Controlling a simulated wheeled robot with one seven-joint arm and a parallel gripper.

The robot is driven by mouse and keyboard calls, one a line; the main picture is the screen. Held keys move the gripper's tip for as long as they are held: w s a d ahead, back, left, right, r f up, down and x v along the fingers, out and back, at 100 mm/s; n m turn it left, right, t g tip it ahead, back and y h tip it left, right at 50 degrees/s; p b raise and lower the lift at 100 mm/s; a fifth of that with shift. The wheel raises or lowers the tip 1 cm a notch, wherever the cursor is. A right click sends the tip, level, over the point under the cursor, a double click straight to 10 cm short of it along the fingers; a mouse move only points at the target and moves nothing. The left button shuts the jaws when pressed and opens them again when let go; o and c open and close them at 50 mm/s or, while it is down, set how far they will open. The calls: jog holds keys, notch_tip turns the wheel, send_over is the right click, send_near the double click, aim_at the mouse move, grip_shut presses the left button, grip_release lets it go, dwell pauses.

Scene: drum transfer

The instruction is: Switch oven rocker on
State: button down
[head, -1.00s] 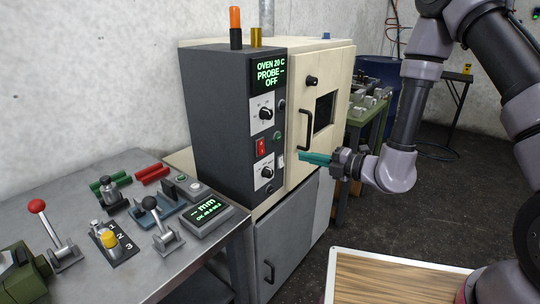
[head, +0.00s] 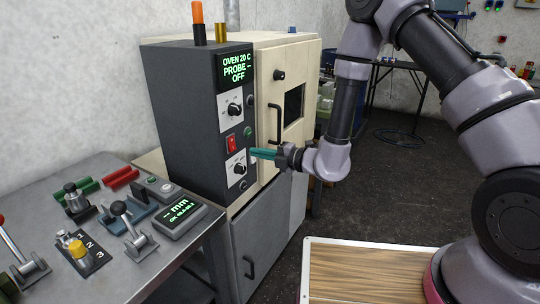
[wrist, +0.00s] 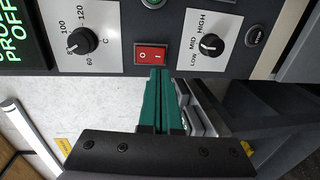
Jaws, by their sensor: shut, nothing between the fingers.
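The oven (head: 175,110) has a dark control panel with a lit display (head: 237,70) reading "OVEN 20 C, PROBE --, OFF". The red rocker (head: 231,143) sits between two dial knobs; it also shows in the wrist view (wrist: 151,54), marked O and I. My gripper (head: 255,153) has green fingers held together and empty, pointing at the panel. In the wrist view the fingertips (wrist: 158,72) appear just below the rocker's lower edge, near its I side. I cannot tell whether they touch the panel.
A temperature knob (wrist: 82,40) and a LOW-MID-HIGH knob (wrist: 211,44) flank the rocker. The oven door handle (head: 273,121) stands out close to my gripper. A metal bench (head: 60,180) with levers and a gauge is at left.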

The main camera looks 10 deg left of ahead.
aim_at(234, 149)
jog(key=x, duration=0.6)
jog(key=shift+w+a+f, duration=0.1)
jog(key=shift+w+a, duration=0.1)
jog(key=shift+a, duration=0.1)
jog(key=shift+a+f, duration=0.1)
jog(key=shift+a, duration=0.1)
